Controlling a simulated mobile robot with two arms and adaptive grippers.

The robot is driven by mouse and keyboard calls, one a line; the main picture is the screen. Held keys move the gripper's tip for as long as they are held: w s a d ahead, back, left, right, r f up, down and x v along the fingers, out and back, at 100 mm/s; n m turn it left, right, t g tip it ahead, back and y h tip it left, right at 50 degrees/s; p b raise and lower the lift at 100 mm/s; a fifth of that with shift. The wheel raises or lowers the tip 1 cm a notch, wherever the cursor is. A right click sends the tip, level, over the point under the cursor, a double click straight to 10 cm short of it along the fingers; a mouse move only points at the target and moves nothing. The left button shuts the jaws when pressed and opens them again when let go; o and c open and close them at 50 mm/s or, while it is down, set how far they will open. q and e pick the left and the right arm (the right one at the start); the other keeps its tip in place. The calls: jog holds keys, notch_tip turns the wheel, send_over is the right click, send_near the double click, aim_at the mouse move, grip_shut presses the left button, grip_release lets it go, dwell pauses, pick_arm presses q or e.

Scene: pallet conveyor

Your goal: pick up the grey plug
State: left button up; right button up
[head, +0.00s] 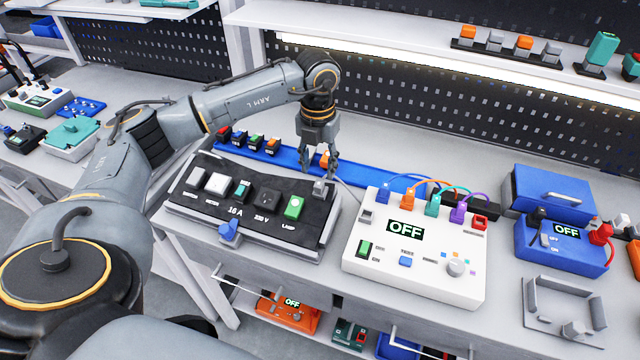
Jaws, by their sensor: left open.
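A small grey plug (321,188) stands at the right end of the black panel (262,228), in the middle of the head view. My left gripper (320,174) points down over that end of the panel with its fingers apart, close above the grey plug. The fingers partly cover that area, and I cannot tell whether they touch the plug. More grey plug-like pieces (496,41) stand in a row with orange ones on the upper shelf at the right. My right gripper is not in view.
A white box (418,285) with an OFF display and coloured cables stands right of the panel. A blue rail (285,158) with small coloured parts runs behind. A blue box (560,250) and an empty grey tray (541,318) are at the right.

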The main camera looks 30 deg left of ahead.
aim_at(319, 182)
pick_arm(q)
notch_tip(319, 182, down, 4)
jog(key=shift+d+r+p, duration=0.15)
jog(key=shift+r+p, duration=0.1)
jog(key=shift+p, duration=0.65)
jog(key=shift+f, duration=0.4)
jog(key=c, duration=0.4)
grip_shut()
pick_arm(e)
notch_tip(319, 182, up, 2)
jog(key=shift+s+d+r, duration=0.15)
